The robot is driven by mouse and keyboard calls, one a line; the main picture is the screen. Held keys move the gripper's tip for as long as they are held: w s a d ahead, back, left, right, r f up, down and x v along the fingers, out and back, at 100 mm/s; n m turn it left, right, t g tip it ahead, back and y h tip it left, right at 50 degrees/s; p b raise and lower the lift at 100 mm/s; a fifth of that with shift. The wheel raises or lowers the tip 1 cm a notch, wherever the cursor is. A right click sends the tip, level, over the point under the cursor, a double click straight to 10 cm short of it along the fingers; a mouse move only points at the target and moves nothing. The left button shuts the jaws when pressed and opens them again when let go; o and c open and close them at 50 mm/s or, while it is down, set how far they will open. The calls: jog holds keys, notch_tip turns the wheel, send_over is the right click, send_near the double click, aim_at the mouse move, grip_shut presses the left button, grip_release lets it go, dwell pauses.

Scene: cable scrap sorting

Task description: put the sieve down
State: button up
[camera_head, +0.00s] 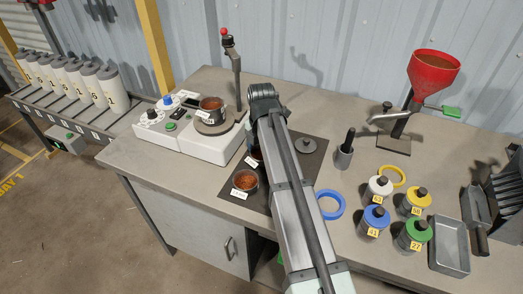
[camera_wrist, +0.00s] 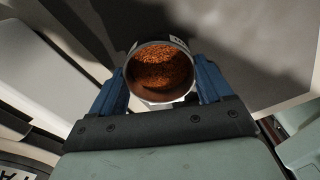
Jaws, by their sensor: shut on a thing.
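In the wrist view my gripper (camera_wrist: 161,88) is shut on the sieve (camera_wrist: 160,50), a round, metal-rimmed vessel with copper-coloured grains inside. A blue finger presses on each side of it, and a white label shows at its upper right. In the head view my arm hides the gripper. A labelled dark vessel (camera_head: 256,153) is partly hidden behind my arm there; I cannot tell whether it is the held one. Another labelled vessel of copper grains (camera_head: 245,181) stands on the dark mat (camera_head: 232,193). A similar one (camera_head: 211,104) is on the white machine's round plate (camera_head: 213,127).
The white machine (camera_head: 170,132) and its upright post (camera_head: 237,85) stand left of my arm. Right are a blue ring (camera_head: 331,204), several lidded jars (camera_head: 376,217), a metal tray (camera_head: 450,247) and a red funnel stand (camera_head: 433,73). The bench's left front is clear.

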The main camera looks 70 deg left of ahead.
aim_at(261, 158)
jog(key=o, duration=1)
jog(key=shift+f, duration=0.1)
notch_tip(261, 158, up, 12)
jog(key=shift+r, duration=0.15)
